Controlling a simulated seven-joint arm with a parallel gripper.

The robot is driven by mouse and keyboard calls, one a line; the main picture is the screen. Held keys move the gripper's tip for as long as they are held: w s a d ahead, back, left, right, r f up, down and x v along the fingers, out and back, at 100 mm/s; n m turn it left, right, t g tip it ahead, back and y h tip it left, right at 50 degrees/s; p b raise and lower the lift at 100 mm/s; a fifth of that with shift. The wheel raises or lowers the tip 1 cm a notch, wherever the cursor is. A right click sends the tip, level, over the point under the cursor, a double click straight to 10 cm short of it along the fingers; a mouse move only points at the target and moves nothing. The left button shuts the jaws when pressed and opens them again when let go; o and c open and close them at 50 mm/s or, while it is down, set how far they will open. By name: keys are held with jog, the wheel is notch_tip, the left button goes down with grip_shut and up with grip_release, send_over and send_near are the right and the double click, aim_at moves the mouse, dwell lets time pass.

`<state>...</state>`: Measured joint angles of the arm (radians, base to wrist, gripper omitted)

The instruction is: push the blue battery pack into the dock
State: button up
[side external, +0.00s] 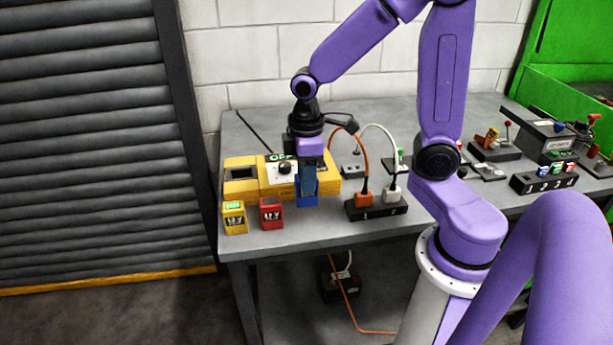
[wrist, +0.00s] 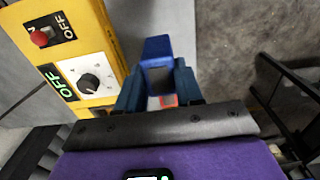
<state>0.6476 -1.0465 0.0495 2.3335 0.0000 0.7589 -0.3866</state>
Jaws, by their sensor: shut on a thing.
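The blue battery pack (side external: 306,190) is at the front of the yellow machine (side external: 262,185), upright in the side view. My gripper (side external: 307,175) is shut on it and points down. In the wrist view the blue pack (wrist: 158,52) shows between my dark fingers (wrist: 158,88), beside the yellow machine (wrist: 112,45). A dark recess (side external: 241,173) shows at the machine's left end; I cannot tell whether it is the dock. The machine has a dial (wrist: 89,83), a green OFF display (wrist: 60,85) and a red switch (wrist: 40,38). Whether the pack touches the table or machine is unclear.
A yellow pack (side external: 234,218) and a red pack (side external: 271,214) stand on the table to the left. A power strip (side external: 376,210) with orange and white plugs stands close on the right. The grey table's front edge (side external: 300,242) is near.

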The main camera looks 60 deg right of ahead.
notch_tip(320, 180, up, 12)
jog(key=w, duration=2.1)
notch_tip(320, 180, down, 11)
jog(key=shift+s+d+f, duration=0.2)
jog(key=shift+s+d, duration=0.1)
jog(key=shift+d, duration=0.05)
jog(key=shift+f, duration=2.05)
dwell(1.8)
jog(key=o, duration=1.4)
